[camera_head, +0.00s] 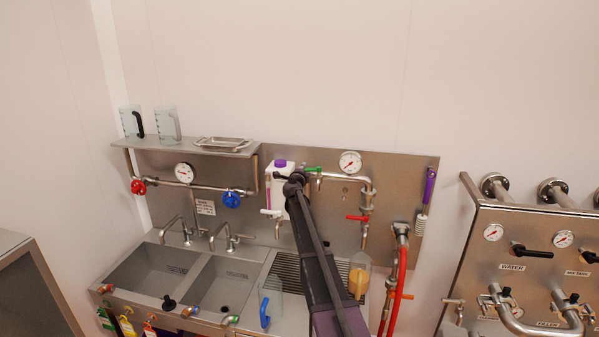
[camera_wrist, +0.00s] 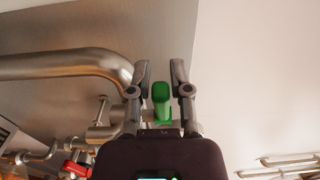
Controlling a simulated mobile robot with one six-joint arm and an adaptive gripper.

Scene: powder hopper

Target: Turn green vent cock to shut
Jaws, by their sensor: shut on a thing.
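The green vent cock (camera_head: 313,169) is on the steel back panel, at the left end of a bent pipe below a round gauge. In the head view its green handle lies roughly level, with my dark arm just to its left. In the wrist view the green handle (camera_wrist: 161,92) stands between the two fingers of my gripper (camera_wrist: 161,78). My gripper is shut on this handle. In the head view the gripper's fingers are hard to make out against the arm and the white container.
A bent steel pipe (camera_wrist: 60,64) runs close to my left finger. A red-handled valve (camera_head: 358,218) sits lower on the pipework. A white container (camera_head: 278,178) with a purple cap stands behind my arm. A gauge (camera_head: 349,162) is above right. Open wall lies above the panel.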

